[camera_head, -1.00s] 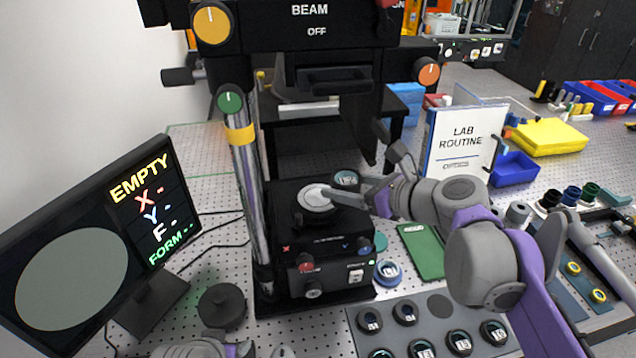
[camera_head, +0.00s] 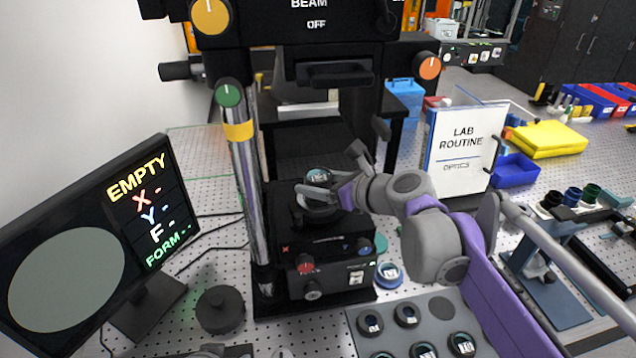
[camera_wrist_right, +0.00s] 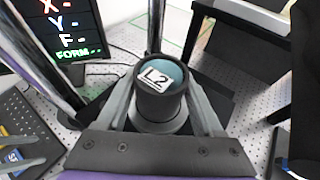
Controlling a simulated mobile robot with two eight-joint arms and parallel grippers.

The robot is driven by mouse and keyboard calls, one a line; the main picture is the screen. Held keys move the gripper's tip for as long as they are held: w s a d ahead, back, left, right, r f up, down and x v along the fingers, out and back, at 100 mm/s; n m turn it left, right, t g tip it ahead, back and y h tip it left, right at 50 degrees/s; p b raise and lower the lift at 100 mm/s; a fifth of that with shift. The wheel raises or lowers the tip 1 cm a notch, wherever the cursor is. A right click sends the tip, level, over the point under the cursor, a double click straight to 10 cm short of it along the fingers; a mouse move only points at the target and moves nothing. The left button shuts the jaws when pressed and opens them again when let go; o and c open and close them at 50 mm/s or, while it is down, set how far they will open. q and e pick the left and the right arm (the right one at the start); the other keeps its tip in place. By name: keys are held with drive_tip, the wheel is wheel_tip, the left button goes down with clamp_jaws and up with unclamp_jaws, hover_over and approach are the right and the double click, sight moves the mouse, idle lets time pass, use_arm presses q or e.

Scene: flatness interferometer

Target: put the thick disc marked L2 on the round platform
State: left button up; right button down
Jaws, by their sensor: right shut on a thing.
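The thick disc marked L2 (camera_wrist_right: 146,103) has a dark round side and a teal top with a white label. In the head view the disc (camera_head: 319,176) is over the round platform (camera_head: 318,212) of the black instrument. My right gripper (camera_head: 318,191) is shut on the disc, with one finger on each side of it in the right wrist view (camera_wrist_right: 160,100). The platform also shows under the disc in the wrist view (camera_wrist_right: 160,128), mostly hidden. I cannot tell whether the disc touches it.
The instrument's chrome post (camera_head: 248,190) stands left of the platform, its dark upper body (camera_head: 325,60) above. A monitor (camera_head: 85,250) reading EMPTY stands at left.

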use_arm(q)
drive_tip(key=shift+w+f, duration=0.1)
drive_tip(key=shift+w, duration=0.05)
use_arm(e)
drive_tip(key=shift+w+f, duration=0.2)
drive_tip(key=shift+c, duration=1.9)
unclamp_jaws()
drive_tip(key=shift+w, duration=0.1)
drive_tip(key=o, duration=0.3)
drive_tip(key=shift+s, duration=0.25)
drive_tip(key=shift+o, duration=0.2)
drive_tip(key=shift+w+r, duration=0.1)
use_arm(q)
drive_tip(key=shift+r, duration=0.2)
use_arm(e)
drive_tip(key=shift+r, duration=0.2)
use_arm(q)
drive_tip(key=shift+f, duration=0.35)
drive_tip(key=shift+s, duration=0.2)
use_arm(e)
drive_tip(key=v, duration=1.2)
use_arm(q)
drive_tip(key=shift+a, duration=0.1)
use_arm(e)
drive_tip(key=shift+f, duration=0.1)
